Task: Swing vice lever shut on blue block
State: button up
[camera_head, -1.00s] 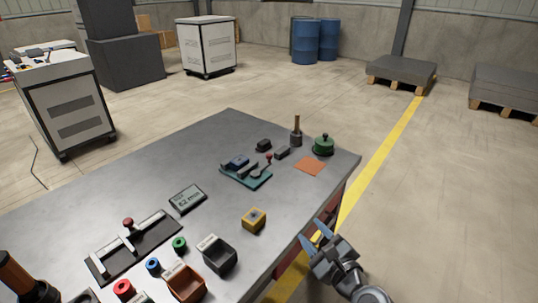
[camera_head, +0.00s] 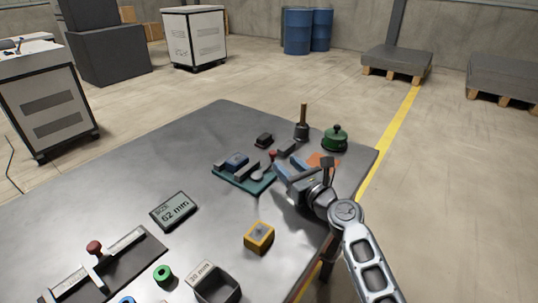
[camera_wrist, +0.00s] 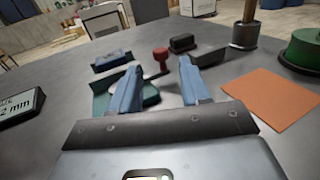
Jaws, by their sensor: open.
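The vice sits on a teal base (camera_head: 258,185) on the table, and its base also shows in the wrist view (camera_wrist: 150,96). The blue block (camera_head: 236,160) lies at the vice's far left side; it is a dark blue block in the wrist view (camera_wrist: 112,59). The lever's red knob (camera_head: 273,154) stands upright at the right of the vice, and in the wrist view the knob (camera_wrist: 160,54) shows beyond and between my fingers. My gripper (camera_head: 283,168) is open and empty, just right of the vice and close to the knob. My fingers partly hide the base.
Right of the vice are an orange mat (camera_head: 323,160), a green round weight (camera_head: 334,139) and an upright-handled tool (camera_head: 302,125). A black block (camera_head: 264,140) lies behind it. A yellow box (camera_head: 259,236) and a "62 mm" display (camera_head: 173,210) are nearer. The table's left middle is clear.

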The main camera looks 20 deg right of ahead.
aim_at(274, 153)
jog(key=shift+b+x, duration=0.75)
jog(key=shift+x, duration=3.25)
jog(key=c, duration=0.8)
jog(key=m+h+p, duration=0.1)
jog(key=s+h+p, duration=0.1)
jog(key=p, duration=0.1)
jog(key=shift+d+r+m, duration=0.1)
jog(key=shift+r+m, duration=0.2)
jog(key=shift+m, duration=0.1)
grip_shut()
jog(key=h+p, duration=0.1)
jog(key=m+h+p, duration=0.1)
jog(key=shift+s+d+h, duration=0.2)
jog(key=shift+s+h, duration=0.1)
jog(key=shift+s, duration=0.05)
jog(key=shift+s+d+f+m+h+p, duration=0.15)
jog(key=shift+s+m+h+p, duration=0.1)
jog(key=shift+m+h, duration=0.25)
jog(key=shift+s+d+f+m+h+p, duration=0.1)
jog(key=shift+s+d+m+h+p, duration=0.1)
jog(key=shift+m+h, duration=0.3)
jog(key=shift+r, duration=0.1)
